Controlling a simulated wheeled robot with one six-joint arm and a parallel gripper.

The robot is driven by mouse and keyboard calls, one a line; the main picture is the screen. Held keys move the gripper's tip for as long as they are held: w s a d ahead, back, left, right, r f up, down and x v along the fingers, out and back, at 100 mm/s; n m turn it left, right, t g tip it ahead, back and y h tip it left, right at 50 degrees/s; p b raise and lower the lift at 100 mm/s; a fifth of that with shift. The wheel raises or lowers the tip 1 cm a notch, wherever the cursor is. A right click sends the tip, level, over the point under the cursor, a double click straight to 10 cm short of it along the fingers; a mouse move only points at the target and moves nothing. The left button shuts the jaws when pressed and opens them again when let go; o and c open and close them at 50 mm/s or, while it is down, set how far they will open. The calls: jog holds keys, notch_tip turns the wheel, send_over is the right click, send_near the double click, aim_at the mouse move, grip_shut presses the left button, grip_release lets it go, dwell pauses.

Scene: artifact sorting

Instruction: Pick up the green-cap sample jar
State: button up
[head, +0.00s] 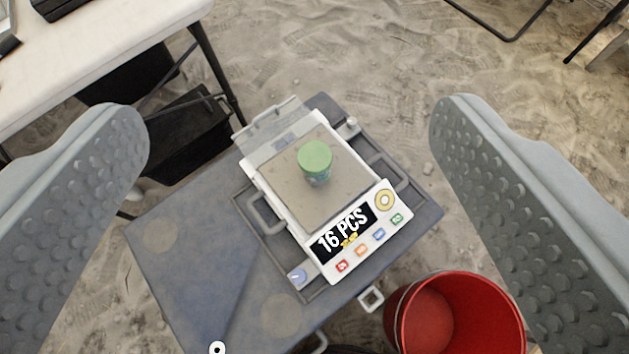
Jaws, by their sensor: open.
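The green-cap sample jar (315,160) stands upright on the pan of a white digital scale (332,212). Its cap faces the camera and hides most of the jar body. The scale display reads "16 PCS". My gripper (290,135) is open and empty, with one grey studded finger at the left and one at the right. The jar lies between the two fingers in the picture, beyond them and touching neither.
The scale rests on a dark grey case or table (190,260). A red bucket (455,315) stands at the lower right. A white table (110,40) is at the upper left, with black boxes (185,130) beneath. Sandy ground surrounds them.

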jog(key=w+f+g, duration=0.4)
jog(key=w+f, duration=0.5)
jog(key=f, duration=0.3)
jog(key=m+g+h, duration=0.1)
jog(key=m+g, duration=0.1)
jog(key=g, duration=0.2)
send_near(315, 157)
jog(key=shift+g, duration=0.3)
jog(key=x, duration=0.5)
jog(key=shift+w+f, duration=0.2)
jog(key=shift+w, duration=0.05)
jog(key=shift+x, duration=3.45)
jog(key=shift+w+r, duration=0.1)
jog(key=shift+w, duration=0.05)
jog(key=c, duration=1.2)
